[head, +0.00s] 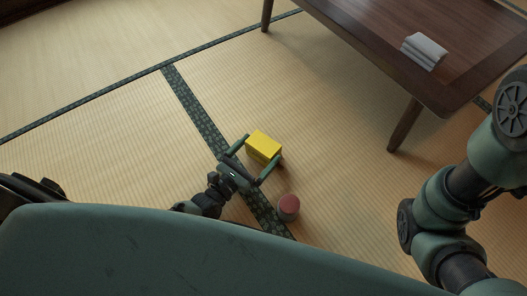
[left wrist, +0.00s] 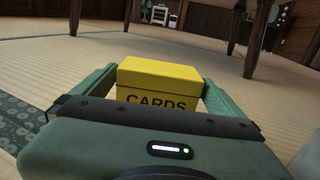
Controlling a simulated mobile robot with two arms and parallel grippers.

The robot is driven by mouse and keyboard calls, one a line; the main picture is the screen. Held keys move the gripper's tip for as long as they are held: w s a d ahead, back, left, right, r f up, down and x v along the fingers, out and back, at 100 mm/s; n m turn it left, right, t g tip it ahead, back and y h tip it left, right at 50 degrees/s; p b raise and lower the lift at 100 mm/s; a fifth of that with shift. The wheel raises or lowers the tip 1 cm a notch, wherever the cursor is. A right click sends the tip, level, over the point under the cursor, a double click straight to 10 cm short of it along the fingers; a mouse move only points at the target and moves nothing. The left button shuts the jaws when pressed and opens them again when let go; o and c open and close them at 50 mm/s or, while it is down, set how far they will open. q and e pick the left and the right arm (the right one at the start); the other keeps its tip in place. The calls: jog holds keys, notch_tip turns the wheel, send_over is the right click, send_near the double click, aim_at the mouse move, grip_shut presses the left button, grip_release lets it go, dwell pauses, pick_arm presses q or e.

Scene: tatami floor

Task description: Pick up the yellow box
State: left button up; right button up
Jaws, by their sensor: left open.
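The yellow box (head: 263,146) rests on the tatami floor, beside the dark green mat border. In the left wrist view the yellow box (left wrist: 158,82) shows the word "CARDS" on its near face, its lower part hidden by my gripper. My left gripper (head: 256,158) is open, with one finger on each side of the box. In the left wrist view the left gripper's fingers (left wrist: 157,90) also stand to either side of the box; I cannot tell if they touch it. My right arm shows at the right edge of the head view, but its gripper is out of view.
A pinkish-red topped small can (head: 288,207) stands on the floor close to the left gripper. A low dark wooden table (head: 400,55) stands at upper right, with folded white cloths (head: 424,51) on it. The tatami at the upper left is clear.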

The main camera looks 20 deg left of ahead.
pick_arm(q)
jog(key=shift+b+x, duration=0.3)
jog(key=shift+x, duration=1.05)
jog(key=c, duration=1.2)
jog(key=shift+c, duration=0.2)
